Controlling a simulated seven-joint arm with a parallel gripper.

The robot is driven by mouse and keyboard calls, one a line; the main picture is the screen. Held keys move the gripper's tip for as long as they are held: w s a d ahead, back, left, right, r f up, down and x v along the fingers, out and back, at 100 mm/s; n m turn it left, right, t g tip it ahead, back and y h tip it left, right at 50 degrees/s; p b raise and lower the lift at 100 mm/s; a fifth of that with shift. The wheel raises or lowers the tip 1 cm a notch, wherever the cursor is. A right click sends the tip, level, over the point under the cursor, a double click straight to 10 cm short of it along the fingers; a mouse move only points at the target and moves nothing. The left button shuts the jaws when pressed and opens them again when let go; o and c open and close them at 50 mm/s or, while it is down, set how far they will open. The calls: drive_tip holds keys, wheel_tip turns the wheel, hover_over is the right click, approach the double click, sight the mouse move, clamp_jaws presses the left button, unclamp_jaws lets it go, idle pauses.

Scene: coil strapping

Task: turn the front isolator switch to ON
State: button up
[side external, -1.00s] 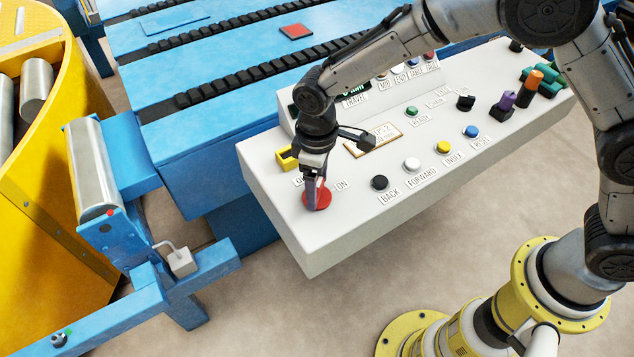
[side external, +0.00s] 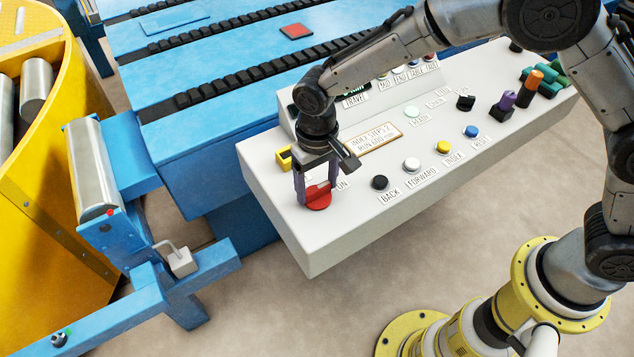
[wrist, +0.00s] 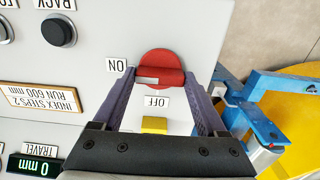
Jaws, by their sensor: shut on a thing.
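The front isolator switch (side external: 318,203) is a round red disc with a raised red bar handle, near the left end of the white console. It also shows in the wrist view (wrist: 160,60). There the handle lies crosswise, and the end with the white mark points toward the ON label (wrist: 116,65). The OFF label (wrist: 157,101) is beside the disc, off the handle's line. My gripper (side external: 316,194) is down at the switch, with its fingers at the two ends of the handle, shut on it. The fingers hide part of the disc's edge.
The white console (side external: 300,238) also carries a black button (side external: 380,182), a white button (side external: 411,164) and a plaque (side external: 374,137). A yellow part (wrist: 154,124) is close to the switch. A blue roller frame (side external: 205,258) stands left of the console.

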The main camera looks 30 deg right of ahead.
sight(317, 188)
drive_tip(key=shift+r, duration=0.15)
idle(0.3)
drive_tip(key=o, duration=1.3)
wheel_tip(317, 188, up, 14)
